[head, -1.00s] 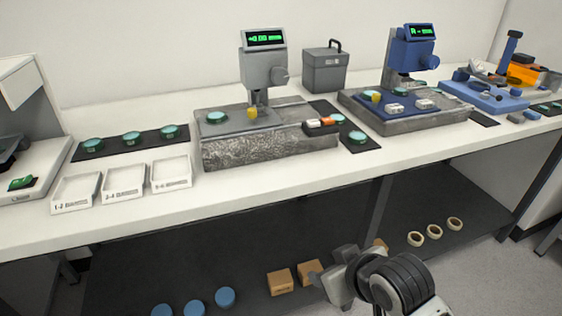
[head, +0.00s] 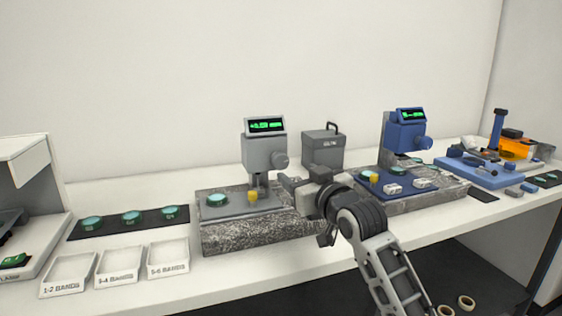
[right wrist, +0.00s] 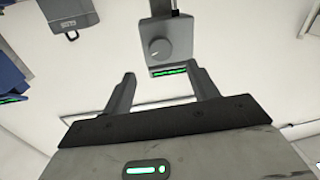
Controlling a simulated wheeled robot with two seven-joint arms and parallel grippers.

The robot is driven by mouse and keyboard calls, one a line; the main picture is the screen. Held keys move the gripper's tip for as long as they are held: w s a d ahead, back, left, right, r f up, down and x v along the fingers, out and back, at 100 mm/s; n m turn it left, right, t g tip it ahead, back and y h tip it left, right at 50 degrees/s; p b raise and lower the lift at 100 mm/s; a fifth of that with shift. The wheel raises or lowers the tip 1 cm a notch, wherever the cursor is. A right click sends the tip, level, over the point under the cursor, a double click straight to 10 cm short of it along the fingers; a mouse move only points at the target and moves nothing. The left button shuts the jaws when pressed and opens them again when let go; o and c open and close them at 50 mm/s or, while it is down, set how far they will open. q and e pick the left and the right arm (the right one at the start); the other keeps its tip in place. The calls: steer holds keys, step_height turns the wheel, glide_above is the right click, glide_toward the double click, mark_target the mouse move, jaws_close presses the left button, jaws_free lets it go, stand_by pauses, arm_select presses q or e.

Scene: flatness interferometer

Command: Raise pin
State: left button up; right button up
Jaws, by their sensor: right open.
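The grey gauge (head: 262,150) stands on a speckled stone base (head: 255,238), with a green display on top and a round knob (head: 280,160) on its right side. A short spindle (head: 258,182) hangs under its head; I cannot tell which part is the pin. A yellow piece (head: 253,196) stands near the spindle. My right gripper (head: 287,183) is open and empty, just right of the spindle and below the knob. In the right wrist view the gauge head (right wrist: 178,35) shows beyond the parted fingers (right wrist: 163,92). My left gripper is out of view.
A blue gauge (head: 405,135) stands on a second stone base to the right. A grey lidded box (head: 323,150) is behind my gripper. Teal discs lie on a dark mat (head: 150,222) at left, above white labelled trays (head: 118,268).

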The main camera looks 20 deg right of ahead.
mark_target(282, 162)
steer(key=w, duration=0.3)
steer(key=w+a, duration=0.1)
steer(key=w, duration=0.6)
steer(key=shift+a, duration=0.2)
steer(key=c, duration=1)
